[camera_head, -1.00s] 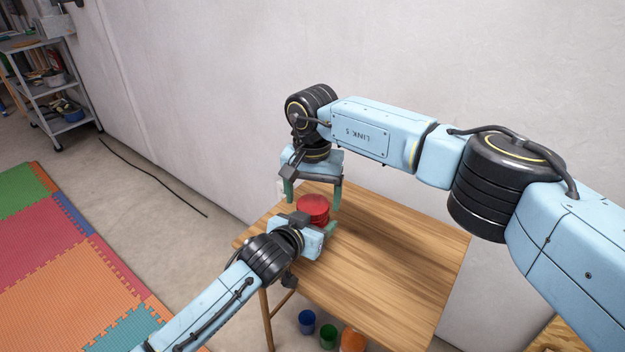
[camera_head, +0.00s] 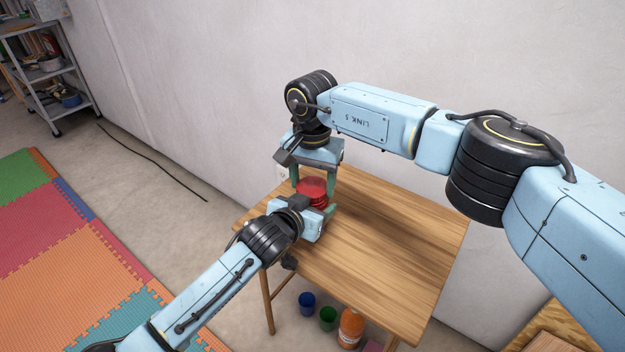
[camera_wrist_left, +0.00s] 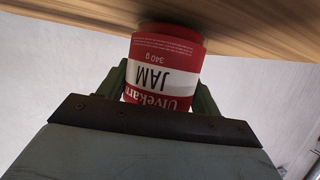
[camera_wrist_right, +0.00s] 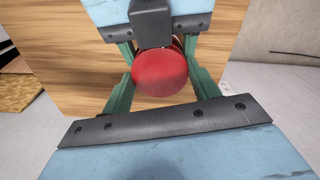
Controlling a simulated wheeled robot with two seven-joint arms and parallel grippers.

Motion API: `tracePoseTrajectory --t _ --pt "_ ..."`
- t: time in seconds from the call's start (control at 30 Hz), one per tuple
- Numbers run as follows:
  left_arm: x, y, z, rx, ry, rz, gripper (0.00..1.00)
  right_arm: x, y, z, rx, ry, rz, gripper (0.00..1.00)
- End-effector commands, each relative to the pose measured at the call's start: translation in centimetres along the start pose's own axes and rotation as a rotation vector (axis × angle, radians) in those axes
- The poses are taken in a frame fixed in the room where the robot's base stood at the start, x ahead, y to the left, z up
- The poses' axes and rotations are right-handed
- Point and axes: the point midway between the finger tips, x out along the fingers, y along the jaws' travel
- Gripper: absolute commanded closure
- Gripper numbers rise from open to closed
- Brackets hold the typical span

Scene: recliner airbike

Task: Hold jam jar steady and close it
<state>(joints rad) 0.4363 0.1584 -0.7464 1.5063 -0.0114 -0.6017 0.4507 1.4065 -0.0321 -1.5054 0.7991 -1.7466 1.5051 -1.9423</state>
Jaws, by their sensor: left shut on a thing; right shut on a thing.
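The jam jar stands upright on the wooden table, with its red lid (camera_head: 312,186) on top in the head view. In the left wrist view the jam jar (camera_wrist_left: 163,70) appears upside down, with a red and white label. My left gripper (camera_head: 316,208) is shut on the jar's body from the near side. My right gripper (camera_head: 313,182) points down from above and is shut on the red lid, one green finger on each side. The round lid (camera_wrist_right: 160,73) fills the space between those fingers in the right wrist view. The lid's seam with the jar is hidden.
The wooden table (camera_head: 390,245) is otherwise bare, with free room right of the jar. A white wall (camera_head: 460,60) rises behind it. Blue, green and orange containers (camera_head: 328,318) stand on the floor below. A grey shelf (camera_head: 45,85) and foam mats (camera_head: 60,260) are at the left.

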Motion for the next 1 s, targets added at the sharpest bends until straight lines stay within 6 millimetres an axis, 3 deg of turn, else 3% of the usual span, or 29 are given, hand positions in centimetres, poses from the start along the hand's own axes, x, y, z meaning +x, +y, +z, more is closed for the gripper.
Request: tracePoseTrajectory --t 0.2,0.4,0.8,0.83,1.0 --pt "-0.02 0.1 -0.24 0.001 0.005 0.002 0.99 -0.06 -0.08 0.01 0.387 0.001 -0.003 0.67" --pt "-0.02 0.12 -0.23 0.001 0.005 0.003 0.99 -0.04 -0.08 0.01 0.651 0.001 -0.003 0.67" --pt "-0.02 0.17 -0.21 0.001 0.005 0.003 0.99 -0.04 -0.1 0.01 0.717 0.0 -0.004 0.67" --pt "-0.02 0.17 -0.21 0.001 0.005 0.003 0.99 -0.04 -0.1 0.01 0.717 0.0 -0.004 0.37" --pt "-0.02 0.13 -0.22 0.0 0.005 0.003 0.99 -0.03 -0.08 0.01 0.716 0.0 -0.003 0.18"
